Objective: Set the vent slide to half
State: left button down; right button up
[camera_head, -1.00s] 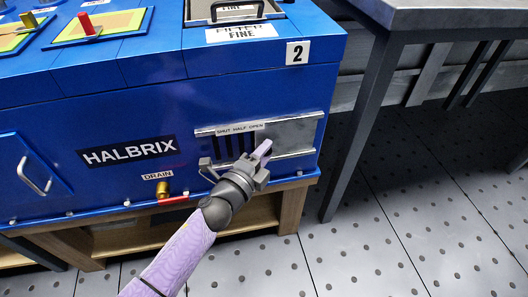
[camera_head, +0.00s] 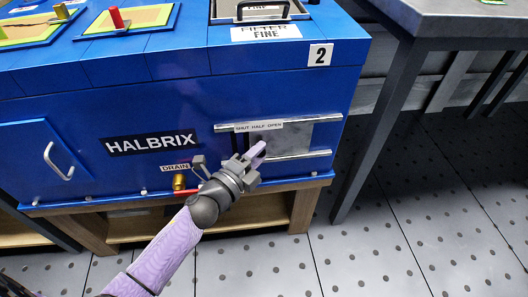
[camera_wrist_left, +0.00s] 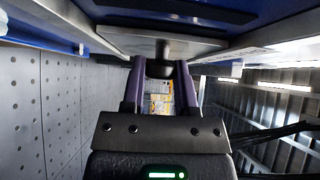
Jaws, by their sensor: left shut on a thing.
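The vent slide (camera_head: 294,139) is a grey metal plate between two horizontal rails on the front of the blue machine. Its left part lies below the label reading SHUT HALF OPEN (camera_head: 259,127), and a small dark strip of vent slots shows at its left. The rails run bare past its right edge. My left gripper (camera_head: 258,151) is shut on the slide's dark knob, in front of the plate. In the left wrist view the knob (camera_wrist_left: 162,48) stands between the purple fingers, below the slide plate (camera_wrist_left: 125,42). The fingers hide part of the plate's left edge. My right gripper is not in view.
A brass drain fitting (camera_head: 179,182) with a red handle sits left of my gripper. A door handle (camera_head: 58,163) juts out further left. A grey metal table (camera_head: 440,20) stands at the right, with open floor (camera_head: 400,230) before it.

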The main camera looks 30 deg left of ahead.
pick_arm(q)
jog(key=shift+f, duration=0.1)
jog(key=shift+c, duration=2)
grip_release()
jog(key=s+a+p, duration=0.1)
jog(key=s+p, duration=0.2)
jog(key=s, duration=0.6)
jog(key=shift+s+a, duration=0.4)
